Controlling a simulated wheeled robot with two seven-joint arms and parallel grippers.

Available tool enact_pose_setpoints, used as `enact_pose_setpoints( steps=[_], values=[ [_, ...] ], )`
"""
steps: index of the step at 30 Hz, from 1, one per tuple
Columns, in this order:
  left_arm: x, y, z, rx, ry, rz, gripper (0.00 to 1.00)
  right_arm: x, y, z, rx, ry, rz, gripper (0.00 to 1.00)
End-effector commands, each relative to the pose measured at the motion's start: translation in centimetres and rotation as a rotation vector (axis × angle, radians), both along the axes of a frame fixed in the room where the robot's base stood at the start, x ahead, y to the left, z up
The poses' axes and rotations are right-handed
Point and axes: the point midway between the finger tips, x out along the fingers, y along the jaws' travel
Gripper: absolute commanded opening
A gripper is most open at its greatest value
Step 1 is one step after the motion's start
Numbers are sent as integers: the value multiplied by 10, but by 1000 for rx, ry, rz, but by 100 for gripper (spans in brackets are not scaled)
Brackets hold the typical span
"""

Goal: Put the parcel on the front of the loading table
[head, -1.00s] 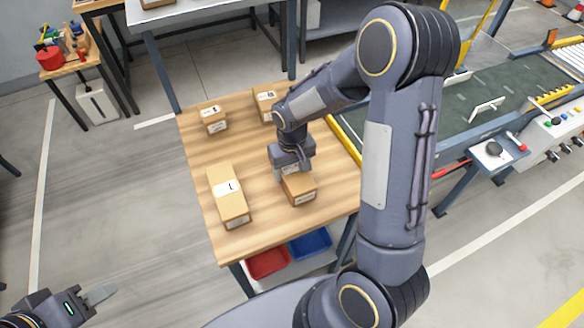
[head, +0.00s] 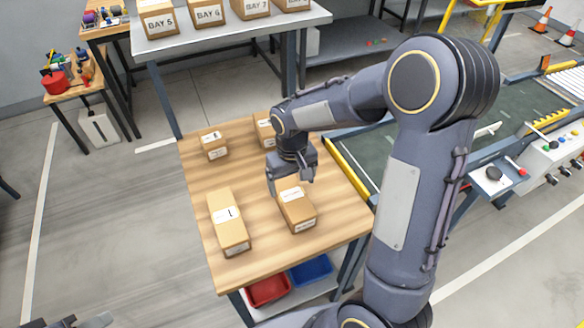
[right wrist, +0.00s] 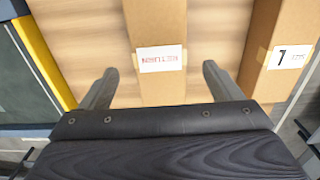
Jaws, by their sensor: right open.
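Several cardboard parcels lie on the wooden loading table (head: 265,245). One brown parcel (head: 299,213) with a white label lies flat near the front right of the tabletop. My right gripper (head: 290,184) is open just above the far end of this parcel. In the right wrist view this parcel (right wrist: 159,25) appears between the spread fingers (right wrist: 160,80), and nothing is gripped; the height gap is hard to judge. Only a bit of my left gripper (head: 85,322) shows at the bottom left edge, and its jaws are unclear.
A long parcel marked 1 (head: 229,228) lies to the left, also in the right wrist view (right wrist: 275,60). Two smaller parcels (head: 213,145) (head: 264,130) stand farther back. A shelf (head: 230,34) with bay-marked boxes is behind. A conveyor (head: 400,150) runs at the right.

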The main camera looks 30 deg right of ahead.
Motion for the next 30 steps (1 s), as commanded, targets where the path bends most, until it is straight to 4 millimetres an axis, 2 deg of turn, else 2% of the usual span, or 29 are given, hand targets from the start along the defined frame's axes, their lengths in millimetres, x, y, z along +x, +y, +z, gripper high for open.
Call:
enact_pose_setpoints(
  steps=[1, 6, 11, 14, 17, 22, 27, 30],
  values=[
    [0, 0, 0, 0, 0, 0, 36, 1, 0, 12, 1, -6, 1, 85],
    [0, 0, 1, 0, 0, 0, 36, 1, 0, 41, 0, -3, 0, 85],
    [0, 0, 1, 0, 0, 0, 36, -1, 0, 56, 2, -3, -1, 85],
    [0, 0, 1, 0, 0, 0, 36, -10, -2, 66, 29, -20, -10, 85],
    [0, 0, 1, 0, 0, 0, 36, -34, -4, 84, 90, -70, -27, 85],
    [0, 0, 1, 0, 0, 0, 36, -98, 0, 114, 224, -209, -57, 85],
    [0, 0, 1, 0, 0, 0, 36, -155, 13, 123, 311, -355, -76, 85],
    [0, 0, 1, 0, 0, 0, 36, -176, 22, 122, 336, -419, -83, 85]
  ],
)
